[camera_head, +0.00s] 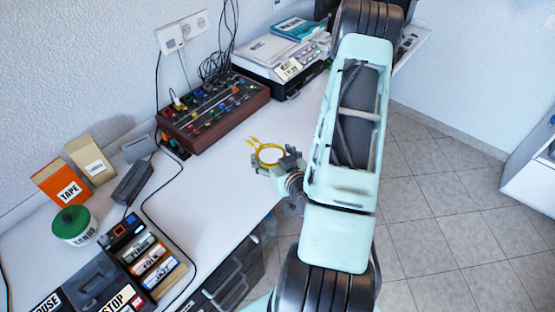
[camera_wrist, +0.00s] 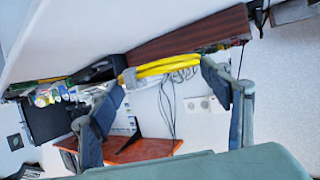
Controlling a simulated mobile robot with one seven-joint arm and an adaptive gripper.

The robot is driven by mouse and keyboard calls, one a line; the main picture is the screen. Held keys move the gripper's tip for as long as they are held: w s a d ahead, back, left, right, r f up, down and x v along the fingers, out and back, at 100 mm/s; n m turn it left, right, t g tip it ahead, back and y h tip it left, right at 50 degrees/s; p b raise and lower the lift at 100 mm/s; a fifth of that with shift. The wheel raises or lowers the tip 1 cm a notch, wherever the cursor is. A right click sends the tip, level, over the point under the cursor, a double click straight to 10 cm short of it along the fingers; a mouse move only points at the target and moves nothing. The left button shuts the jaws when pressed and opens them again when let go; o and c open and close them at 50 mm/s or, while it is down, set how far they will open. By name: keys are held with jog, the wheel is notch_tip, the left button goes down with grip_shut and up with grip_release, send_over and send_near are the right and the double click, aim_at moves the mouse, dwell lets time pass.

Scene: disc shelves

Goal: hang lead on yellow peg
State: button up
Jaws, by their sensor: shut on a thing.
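The lead is a yellow coil (camera_head: 259,154) with loose ends at its upper left, held above the white worktop in the head view. My gripper (camera_head: 279,160) is shut on the coil, near the worktop's right-hand edge. In the wrist view the lead (camera_wrist: 168,66) runs as a yellow bundle across the gap between the two dark fingers of my gripper (camera_wrist: 172,78). I cannot make out a yellow peg in either view.
A wood-sided mixer (camera_head: 213,112) with coloured knobs stands behind the coil, with a labelled machine (camera_head: 283,58) beyond it. A green-lidded tub (camera_head: 72,222), an orange TAPE box (camera_head: 62,184) and a cartridge rack (camera_head: 150,262) stand at left.

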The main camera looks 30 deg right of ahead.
jog(key=w+d+f+b, duration=0.1)
jog(key=w+b, duration=0.1)
jog(key=b, duration=0.2)
jog(key=w+d+f+b, duration=0.1)
jog(key=d+b, duration=0.1)
jog(key=b, duration=0.3)
jog(key=shift+w+d+f, duration=0.1)
jog(key=shift+w+f, duration=0.1)
jog(key=shift+w, duration=0.2)
jog(key=shift+d+b, duration=0.1)
jog(key=shift+b, duration=0.5)
jog(key=b, duration=0.3)
jog(key=shift+w+d+f+b, duration=0.1)
jog(key=shift+d+f+b, duration=0.1)
jog(key=shift+b, duration=0.2)
jog(key=b, duration=0.3)
send_over(279, 154)
jog(key=s+a, duration=0.2)
jog(key=f, duration=0.5)
jog(key=shift+s+d, duration=0.1)
jog(key=shift+d, duration=0.15)
jog(key=shift+d+f+b, duration=0.15)
jog(key=shift+f+b, duration=0.65)
jog(key=shift+f, duration=0.8)
